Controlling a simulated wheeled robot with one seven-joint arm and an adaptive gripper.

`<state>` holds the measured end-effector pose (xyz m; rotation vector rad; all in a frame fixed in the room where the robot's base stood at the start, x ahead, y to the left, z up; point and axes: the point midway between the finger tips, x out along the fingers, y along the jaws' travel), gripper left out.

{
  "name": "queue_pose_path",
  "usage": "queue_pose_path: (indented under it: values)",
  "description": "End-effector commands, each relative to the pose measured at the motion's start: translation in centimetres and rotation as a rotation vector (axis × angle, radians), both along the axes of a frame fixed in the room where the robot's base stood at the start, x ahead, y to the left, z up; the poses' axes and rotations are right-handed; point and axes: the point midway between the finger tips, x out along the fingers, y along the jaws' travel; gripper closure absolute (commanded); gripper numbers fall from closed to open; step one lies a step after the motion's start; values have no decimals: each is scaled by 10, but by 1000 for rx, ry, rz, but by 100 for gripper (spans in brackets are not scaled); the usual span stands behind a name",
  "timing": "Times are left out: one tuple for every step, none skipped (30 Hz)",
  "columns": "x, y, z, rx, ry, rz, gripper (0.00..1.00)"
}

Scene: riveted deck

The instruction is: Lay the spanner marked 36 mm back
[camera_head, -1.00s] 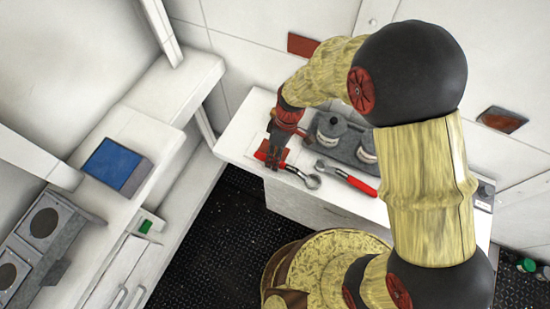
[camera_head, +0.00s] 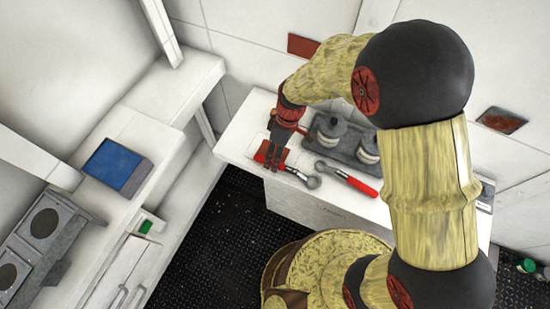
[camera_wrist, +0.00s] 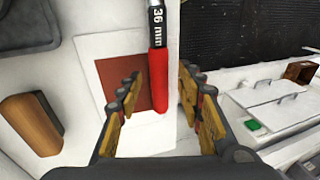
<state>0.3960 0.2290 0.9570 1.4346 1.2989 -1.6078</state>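The spanner marked 36 mm (camera_wrist: 158,65) has a red handle and a dark shaft with white lettering. In the wrist view its handle end reaches in between my fingers, with space on both sides. In the head view the spanner (camera_head: 312,182) lies at the front edge of the white counter, its metal head to the right and its handle partly hidden by my gripper (camera_head: 272,162). My gripper (camera_wrist: 160,103) is open around the handle. A dark red square (camera_wrist: 118,82) on a white panel lies beside the handle. The spanner's far end is out of the wrist view.
A second red-handled spanner (camera_head: 362,186) lies to the right on the counter (camera_head: 235,140). A grey tray (camera_head: 355,150) with round lidded items stands behind. A brown-handled object (camera_wrist: 30,125) is left of my gripper. A blue-topped box (camera_head: 115,165) stands on the left bench.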

Motion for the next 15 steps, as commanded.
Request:
queue_pose_path:
  values:
    - [3, -1, 10, 2, -4, -1, 63]
    - [5, -2, 16, 2, -4, -1, 63]
    - [6, -4, 24, 1, -4, -2, 63]
    - [8, -4, 30, 2, -3, -3, 63]
    - [9, -5, 37, 2, -4, -2, 63]
    - [11, -7, 45, 1, -4, -2, 63]
    - [12, -8, 51, 1, -4, -2, 63]
    - [14, -9, 56, 1, -3, -1, 63]
    - [15, -10, 64, 1, -2, -2, 63]
    - [17, -11, 70, 1, -4, -2, 63]
    - [18, -12, 75, 2, -3, -2, 63]
    - [19, -13, 81, 2, -3, -2, 63]
    - [20, -14, 85, 1, -2, -2, 63]
    - [21, -15, 89, 1, -1, -2, 63]
    - [22, -15, 94, 0, -1, -1, 63]
